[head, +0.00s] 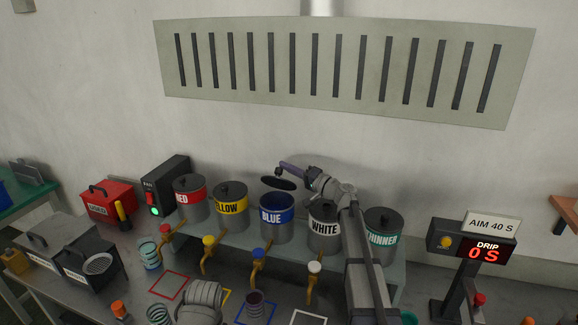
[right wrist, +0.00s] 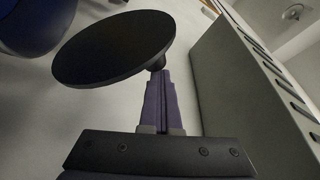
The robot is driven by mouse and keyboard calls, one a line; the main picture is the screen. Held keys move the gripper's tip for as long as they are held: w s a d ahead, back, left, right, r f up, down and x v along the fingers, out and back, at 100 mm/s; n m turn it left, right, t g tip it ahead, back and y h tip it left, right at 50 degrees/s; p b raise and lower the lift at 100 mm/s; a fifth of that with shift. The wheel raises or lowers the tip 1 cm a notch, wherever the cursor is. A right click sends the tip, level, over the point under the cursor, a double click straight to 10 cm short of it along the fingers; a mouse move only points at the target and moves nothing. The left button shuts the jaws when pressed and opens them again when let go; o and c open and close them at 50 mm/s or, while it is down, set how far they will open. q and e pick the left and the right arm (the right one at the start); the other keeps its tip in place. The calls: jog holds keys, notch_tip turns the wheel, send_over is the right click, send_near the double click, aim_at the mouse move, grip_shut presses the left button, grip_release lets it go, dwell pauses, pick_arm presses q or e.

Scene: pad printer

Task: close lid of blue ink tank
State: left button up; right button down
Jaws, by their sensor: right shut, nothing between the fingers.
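The blue ink tank (head: 276,216), a grey can with a blue band marked BLUE, stands in the row of tanks with its top open. Its dark round lid (head: 279,183) is above the opening, apart from the rim. In the right wrist view the lid (right wrist: 112,48) shows as a black disc with a knob (right wrist: 157,63) at my fingertips. My right gripper (head: 283,165) is shut with nothing between its fingers, just above the lid; I cannot tell whether it touches the knob. The blue tank (right wrist: 30,20) also shows at that view's upper left.
The red (head: 190,198), yellow (head: 230,206), white (head: 324,225) and thinner (head: 383,232) tanks stand alongside with their lids on. Taps project in front. A slotted vent panel (head: 340,70) hangs on the wall above. The drip timer (head: 472,245) stands at right.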

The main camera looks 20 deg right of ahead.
pick_arm(q)
jog(key=shift+f, duration=0.2)
pick_arm(e)
jog(key=shift+s+a+f, duration=0.2)
jog(key=shift+s+a, duration=0.15)
jog(key=shift+s, duration=0.2)
notch_tip(320, 180, up, 3)
jog(key=w+d+p, duration=0.1)
jog(key=w+p, duration=0.1)
jog(key=p, duration=0.1)
pick_arm(q)
jog(key=d+b, duration=0.1)
jog(key=b, duration=0.1)
jog(key=shift+r+b, duration=0.25)
jog(key=shift+b, duration=0.15)
pick_arm(e)
jog(key=w+d+f+v, duration=0.1)
jog(key=v, duration=0.9)
jog(key=shift+f, duration=0.15)
